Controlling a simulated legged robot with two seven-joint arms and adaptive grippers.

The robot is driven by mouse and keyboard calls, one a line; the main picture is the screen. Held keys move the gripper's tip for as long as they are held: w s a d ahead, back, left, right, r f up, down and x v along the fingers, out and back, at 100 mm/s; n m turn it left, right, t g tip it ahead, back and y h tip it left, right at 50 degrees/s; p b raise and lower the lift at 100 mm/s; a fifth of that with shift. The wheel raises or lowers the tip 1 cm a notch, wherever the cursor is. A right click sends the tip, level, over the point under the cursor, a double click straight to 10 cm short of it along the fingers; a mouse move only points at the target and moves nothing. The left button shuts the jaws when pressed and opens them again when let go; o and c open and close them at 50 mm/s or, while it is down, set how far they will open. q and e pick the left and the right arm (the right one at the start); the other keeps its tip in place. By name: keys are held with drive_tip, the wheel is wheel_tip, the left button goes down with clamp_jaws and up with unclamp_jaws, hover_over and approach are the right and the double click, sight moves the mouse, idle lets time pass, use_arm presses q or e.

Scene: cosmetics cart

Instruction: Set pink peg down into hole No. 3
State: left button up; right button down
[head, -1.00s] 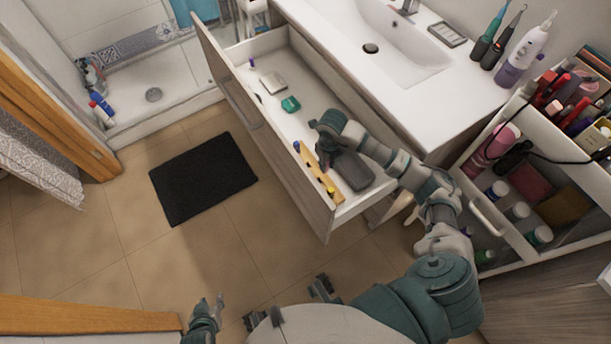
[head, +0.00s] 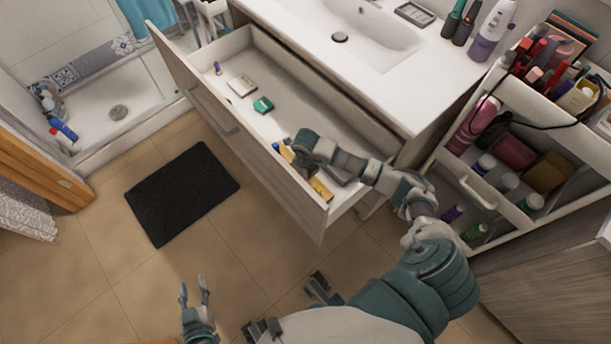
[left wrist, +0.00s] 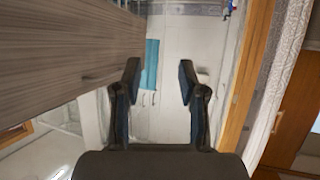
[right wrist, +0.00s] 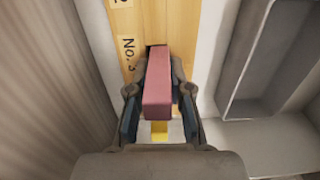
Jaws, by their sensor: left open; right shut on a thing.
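In the right wrist view, my right gripper (right wrist: 158,95) is shut on a pink peg (right wrist: 157,85), a block held lengthwise between the fingers. The peg lies over the wooden board (right wrist: 178,25), next to the label "No. 3" (right wrist: 128,50). A dark slot edge shows at the peg's far end; I cannot tell whether the peg is in the hole. A yellow peg (right wrist: 159,130) shows behind it. In the head view, my right gripper (head: 298,158) is above the board (head: 320,188) in the open drawer, hiding the pink peg. My left gripper (head: 195,285) is open and empty above the floor.
The drawer (head: 228,138) also holds a green item (head: 263,105), a pale box (head: 242,85) and a grey tray (right wrist: 262,60) close beside the board. The drawer's front wall runs close along the board. A cosmetics cart (head: 480,185) stands at right.

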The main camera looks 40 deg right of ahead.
drive_tip(key=c, duration=1.3)
unclamp_jaws()
drive_tip(key=shift+s+a+f, duration=0.1)
drive_tip(key=shift+s+f, duration=0.15)
drive_tip(key=shift+f, duration=0.2)
drive_tip(key=shift+o, duration=1.2)
drive_tip(key=shift+w, duration=0.1)
drive_tip(key=shift+d, duration=0.5)
drive_tip(key=shift+w+r, duration=0.1)
drive_tip(key=shift+r, duration=0.25)
drive_tip(key=r+p, duration=0.1)
drive_tip(key=r, duration=0.2)
drive_tip(key=r+p, duration=0.1)
drive_tip(key=r, duration=0.3)
drive_tip(key=r+p, duration=0.1)
drive_tip(key=r, duration=0.3)
drive_tip(key=shift+a, duration=0.3)
drive_tip(key=shift+d+r, duration=0.25)
drive_tip(key=shift+r, duration=0.05)
use_arm(q)
drive_tip(key=s+a+f+g+y, duration=0.1)
drive_tip(key=s+a+f+g, duration=0.1)
drive_tip(key=s+f+g, duration=0.3)
drive_tip(key=s+g, duration=0.1)
drive_tip(key=s, duration=0.2)
drive_tip(key=shift+a+y, duration=0.2)
drive_tip(key=shift+y, duration=0.2)
drive_tip(key=shift+a+f, duration=0.2)
use_arm(e)
drive_tip(key=shift+a, duration=0.25)
